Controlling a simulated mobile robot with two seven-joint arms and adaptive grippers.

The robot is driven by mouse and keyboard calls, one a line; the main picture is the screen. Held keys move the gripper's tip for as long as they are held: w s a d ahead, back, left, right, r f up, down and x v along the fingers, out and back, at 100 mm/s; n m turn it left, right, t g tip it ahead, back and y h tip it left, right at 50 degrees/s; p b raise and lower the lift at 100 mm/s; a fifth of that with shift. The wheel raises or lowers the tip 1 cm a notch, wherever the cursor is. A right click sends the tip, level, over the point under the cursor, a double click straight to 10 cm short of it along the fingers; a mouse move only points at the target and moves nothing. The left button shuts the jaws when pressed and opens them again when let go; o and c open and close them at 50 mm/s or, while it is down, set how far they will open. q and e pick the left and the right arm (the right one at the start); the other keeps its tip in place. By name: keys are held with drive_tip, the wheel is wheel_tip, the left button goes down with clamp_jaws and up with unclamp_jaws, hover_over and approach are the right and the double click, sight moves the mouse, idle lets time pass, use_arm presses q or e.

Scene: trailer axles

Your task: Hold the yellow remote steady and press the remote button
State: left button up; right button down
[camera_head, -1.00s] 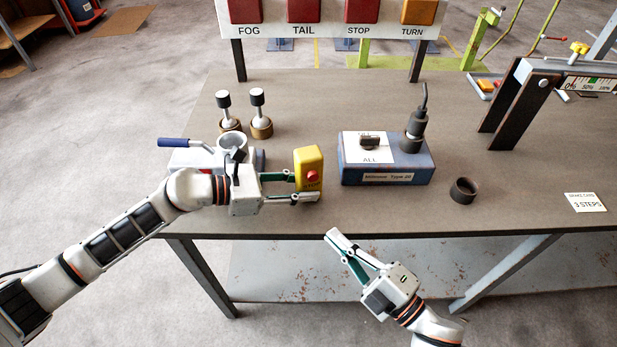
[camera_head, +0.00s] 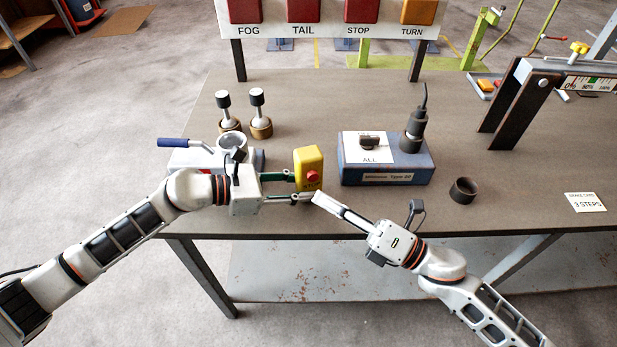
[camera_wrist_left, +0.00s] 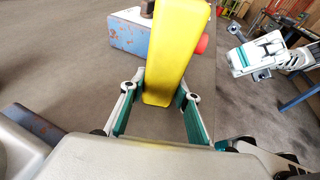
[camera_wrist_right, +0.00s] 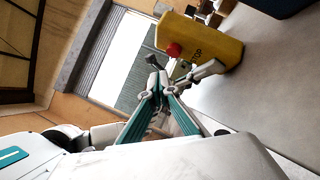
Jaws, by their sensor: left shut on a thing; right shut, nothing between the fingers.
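The yellow remote (camera_head: 309,165) stands upright near the table's front edge, with a red button (camera_head: 312,175) facing the front. My left gripper (camera_head: 305,187) is shut on the remote from the left; the left wrist view shows its fingers on both sides of the yellow body (camera_wrist_left: 178,50). My right gripper (camera_head: 316,197) is shut and empty, its tips just in front of and below the red button. In the right wrist view the closed fingertips (camera_wrist_right: 155,62) are close to the button (camera_wrist_right: 173,50); I cannot tell whether they touch.
A blue box (camera_head: 387,175) with a black knob and a dark connector stands right of the remote. A dark ring (camera_head: 463,190) lies further right. A blue-handled device (camera_head: 190,158) is behind my left gripper.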

sight(299, 174)
drive_tip(key=shift+w+a, duration=0.25)
drive_tip(key=shift+w, duration=0.5)
drive_tip(key=shift+w+a, duration=0.2)
drive_tip(key=shift+w, duration=0.55)
drive_tip(key=shift+w, duration=0.2)
drive_tip(key=shift+w+a, duration=0.1)
drive_tip(key=shift+w, duration=0.15)
drive_tip(key=shift+s, duration=0.1)
idle(0.5)
drive_tip(key=shift+s, duration=0.35)
drive_tip(key=s+d, duration=0.2)
drive_tip(key=s, duration=0.3)
drive_tip(key=shift+s, duration=0.4)
idle(0.5)
